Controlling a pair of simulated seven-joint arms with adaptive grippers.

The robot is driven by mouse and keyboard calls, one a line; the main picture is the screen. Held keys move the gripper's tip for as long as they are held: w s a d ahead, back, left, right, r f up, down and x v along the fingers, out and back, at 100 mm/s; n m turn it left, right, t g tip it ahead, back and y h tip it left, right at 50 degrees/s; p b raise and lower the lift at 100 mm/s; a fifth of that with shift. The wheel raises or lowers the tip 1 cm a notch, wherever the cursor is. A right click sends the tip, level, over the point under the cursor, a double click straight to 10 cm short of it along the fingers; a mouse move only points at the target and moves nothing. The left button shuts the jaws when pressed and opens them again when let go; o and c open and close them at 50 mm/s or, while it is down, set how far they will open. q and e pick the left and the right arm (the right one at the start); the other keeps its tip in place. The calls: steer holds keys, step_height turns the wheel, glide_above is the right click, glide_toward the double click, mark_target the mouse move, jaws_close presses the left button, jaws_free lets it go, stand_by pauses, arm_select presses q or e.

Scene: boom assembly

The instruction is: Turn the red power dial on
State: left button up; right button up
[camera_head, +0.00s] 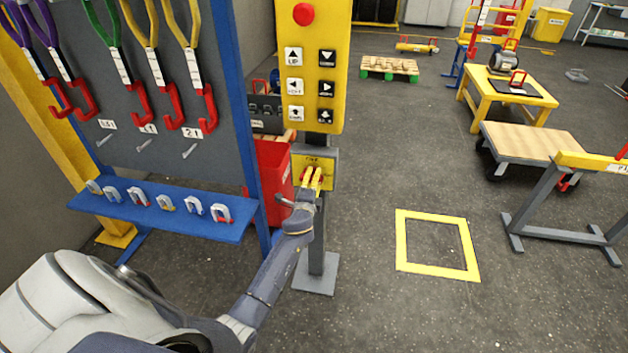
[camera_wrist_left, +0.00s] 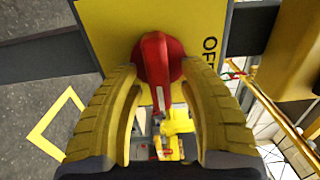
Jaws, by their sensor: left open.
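The red power dial (camera_wrist_left: 158,62) sits on a yellow plate (camera_wrist_left: 109,22) marked "OFF" in the left wrist view. In the head view the plate (camera_head: 329,162) is on a grey post below the yellow button panel, and the dial is mostly hidden by my gripper. My left gripper (camera_head: 313,174) is right in front of the plate. In the left wrist view its two yellow fingers (camera_wrist_left: 160,85) are open, one on each side of the dial's red handle, with gaps visible beside it. My right gripper is not in view.
The yellow button panel (camera_head: 312,75) with a red button stands directly above the dial. A blue rack (camera_head: 165,215) with shackles and hanging slings is to the left, with a red bin (camera_head: 270,175) behind. The floor to the right, around a yellow square (camera_head: 402,240), is clear.

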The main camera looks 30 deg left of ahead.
arm_select(q)
steer(key=v, duration=1.2)
stand_by(0.5)
